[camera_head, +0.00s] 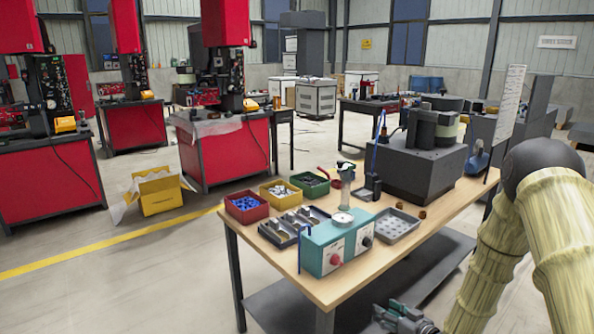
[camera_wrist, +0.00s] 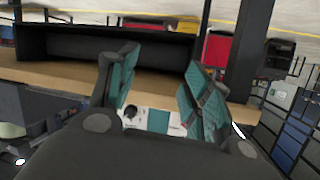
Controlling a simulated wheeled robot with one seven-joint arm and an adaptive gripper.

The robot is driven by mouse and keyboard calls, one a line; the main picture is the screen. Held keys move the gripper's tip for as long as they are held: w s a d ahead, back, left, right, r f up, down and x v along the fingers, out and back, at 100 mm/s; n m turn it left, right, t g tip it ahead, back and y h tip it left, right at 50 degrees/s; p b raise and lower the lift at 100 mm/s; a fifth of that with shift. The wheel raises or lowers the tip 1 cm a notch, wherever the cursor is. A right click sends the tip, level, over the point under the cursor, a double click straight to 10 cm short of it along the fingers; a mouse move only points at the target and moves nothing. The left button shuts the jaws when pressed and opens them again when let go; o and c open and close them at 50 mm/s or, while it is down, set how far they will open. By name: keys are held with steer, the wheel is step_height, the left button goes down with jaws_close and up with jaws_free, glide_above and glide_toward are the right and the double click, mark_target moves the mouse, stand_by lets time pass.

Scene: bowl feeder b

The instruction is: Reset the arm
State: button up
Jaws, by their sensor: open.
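My gripper (camera_head: 405,320) shows at the bottom edge of the head view, low in front of the near side of the wooden table (camera_head: 345,283). My arm comes in from the right in a pale ribbed cover. In the wrist view the gripper (camera_wrist: 158,85) has its two teal-padded fingers spread apart, with nothing between them. The teal control box (camera_head: 337,240) on the table stands apart from the gripper; part of a white and teal panel (camera_wrist: 158,118) shows beyond the fingers in the wrist view.
Red (camera_head: 247,207), yellow (camera_head: 281,193) and green (camera_head: 310,183) bins, a grey tray (camera_head: 395,226) and a dark machine block (camera_head: 421,165) occupy the tabletop. A lower shelf (camera_head: 290,305) lies under it. Open floor (camera_head: 130,275) lies to the left, with a yellow box (camera_head: 158,193).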

steer(key=s+a+f+m+g+h+p, duration=0.1)
steer(key=s+a+f+g+h+p, duration=0.15)
steer(key=s+f, duration=0.6)
steer(key=s+a+f+m+g+h+p, duration=0.1)
steer(key=s+a+f+m+g+h, duration=0.2)
steer(key=s, duration=1)
steer(key=s+g+h+p, duration=0.1)
steer(key=s+g, duration=0.6)
steer(key=s, duration=1.8)
steer(key=shift+a+f+p, duration=0.25)
steer(key=shift+f+p, duration=0.2)
steer(key=shift+p, duration=0.2)
steer(key=shift+w, duration=0.1)
